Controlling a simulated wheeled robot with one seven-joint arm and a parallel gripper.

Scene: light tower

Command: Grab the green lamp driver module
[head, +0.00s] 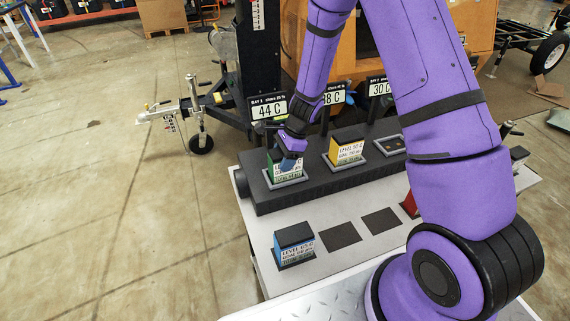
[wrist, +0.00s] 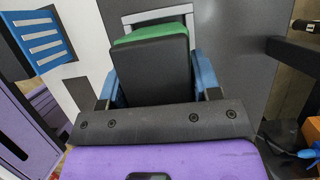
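The green lamp driver module (head: 285,170) sits in the left bay of the dark rack, under the display reading 44 C. It has a white label on its front. In the wrist view its black top block (wrist: 152,70) lies between my fingers, with a green part (wrist: 155,32) behind it. My gripper (head: 289,162) is down at this module, its blue fingertips beside it. In the wrist view the fingers (wrist: 160,82) flank the black block closely on both sides. I cannot tell whether they press on it.
A yellow module (head: 346,151) sits in the middle bay; the right bay (head: 391,146) looks empty. A blue module (head: 295,243) stands on the white table, left of dark pads (head: 340,235). A red module (head: 409,203) is partly hidden by my arm. Display posts rise behind the rack (head: 262,201).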

